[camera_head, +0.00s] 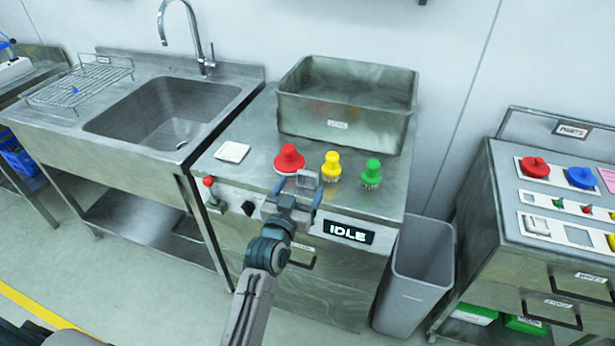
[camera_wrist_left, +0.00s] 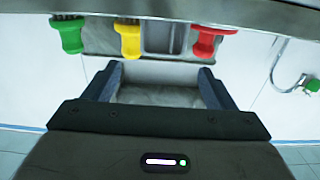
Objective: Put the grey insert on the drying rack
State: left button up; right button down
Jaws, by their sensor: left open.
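The grey insert (camera_head: 307,179) is a small square grey piece at the front of the steel counter, between a red knob-like piece (camera_head: 289,159) and a yellow one (camera_head: 331,165). In the left wrist view the insert (camera_wrist_left: 163,37) lies just beyond my fingertips, roughly centred between them. My left gripper (camera_head: 298,190) is open and empty, with its fingers (camera_wrist_left: 159,74) apart and pointing at the insert. I see no contact. My right gripper is not in view.
A green piece (camera_head: 371,173) stands right of the yellow one. A steel bin (camera_head: 345,128) is behind them. A white pad (camera_head: 232,152) and a red-tipped lever (camera_head: 208,183) are to the left.

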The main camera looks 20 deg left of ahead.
aim_at(306, 175)
pick_arm(q)
jog(key=w+p, duration=0.1)
jog(key=w, duration=0.2)
jog(key=shift+w, duration=0.4)
jog(key=shift+w+f+p, duration=0.15)
jog(key=shift+w+p, duration=0.15)
jog(key=shift+w, duration=0.2)
jog(key=shift+s, duration=0.1)
jog(key=shift+c, duration=1.3)
jog(key=c, duration=0.7)
jog(key=shift+c, duration=0.8)
